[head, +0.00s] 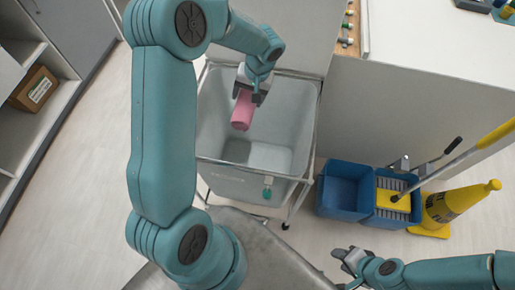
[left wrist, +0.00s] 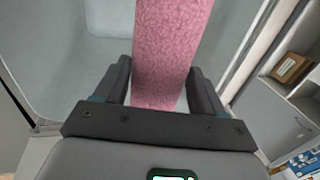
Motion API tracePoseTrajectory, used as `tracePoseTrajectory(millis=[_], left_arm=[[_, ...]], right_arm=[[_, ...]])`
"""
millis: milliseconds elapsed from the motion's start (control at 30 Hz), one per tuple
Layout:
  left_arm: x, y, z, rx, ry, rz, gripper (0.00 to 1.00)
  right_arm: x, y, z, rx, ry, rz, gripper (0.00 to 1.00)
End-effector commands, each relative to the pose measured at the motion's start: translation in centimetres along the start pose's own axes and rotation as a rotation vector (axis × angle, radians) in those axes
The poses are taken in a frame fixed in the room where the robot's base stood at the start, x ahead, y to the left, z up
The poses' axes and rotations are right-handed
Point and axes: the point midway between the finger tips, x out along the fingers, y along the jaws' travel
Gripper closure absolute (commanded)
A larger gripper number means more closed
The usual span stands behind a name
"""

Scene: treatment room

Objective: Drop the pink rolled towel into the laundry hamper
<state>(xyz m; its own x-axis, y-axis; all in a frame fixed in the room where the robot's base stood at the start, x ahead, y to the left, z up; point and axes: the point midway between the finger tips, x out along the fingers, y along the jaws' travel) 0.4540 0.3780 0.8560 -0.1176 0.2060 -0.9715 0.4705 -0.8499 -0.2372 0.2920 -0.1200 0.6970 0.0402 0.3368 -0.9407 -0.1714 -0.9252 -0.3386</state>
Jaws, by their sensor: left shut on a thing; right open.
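The pink rolled towel (head: 242,111) is held in my left gripper (head: 250,92), over the open top of the laundry hamper. In the left wrist view the towel (left wrist: 163,50) sits between the two dark fingers of the gripper (left wrist: 158,85), which are shut on it. The laundry hamper (head: 220,180) is a grey-white bin in a metal frame on casters, and its visible floor is bare. My right gripper (head: 348,262) is open and empty at the lower right, away from the hamper.
A blue mop bucket (head: 345,190) and a yellow cone (head: 445,207) stand right of the hamper. A white counter (head: 430,110) is behind them. Open shelves with a cardboard box (head: 34,88) are at the left. Pale floor is clear between shelves and hamper.

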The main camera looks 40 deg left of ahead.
Motion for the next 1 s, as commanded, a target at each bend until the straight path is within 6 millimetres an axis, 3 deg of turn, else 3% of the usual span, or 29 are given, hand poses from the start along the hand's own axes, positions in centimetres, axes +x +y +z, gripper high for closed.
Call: tracePoseTrajectory(millis=[500,800,833,900,1000], left_arm=[[5.3,1.3,0.5,0.002,0.000,-0.001,0.63],[5.6,1.6,0.2,0.001,0.001,0.000,0.63],[5.6,1.6,0.2,0.001,0.001,0.000,0.27],[5.6,1.6,0.2,0.002,0.001,0.000,0.04],[5.6,1.6,0.1,0.002,0.001,0.000,0.01]], right_arm=[[2.5,0.9,0.0,0.000,0.000,0.000,0.57],[2.5,0.9,0.0,0.000,0.000,0.000,0.57],[2.5,0.9,0.0,0.000,0.000,0.000,0.57],[2.5,0.9,0.0,0.000,0.000,0.000,0.57],[2.5,0.9,0.0,0.000,0.000,0.000,0.57]])
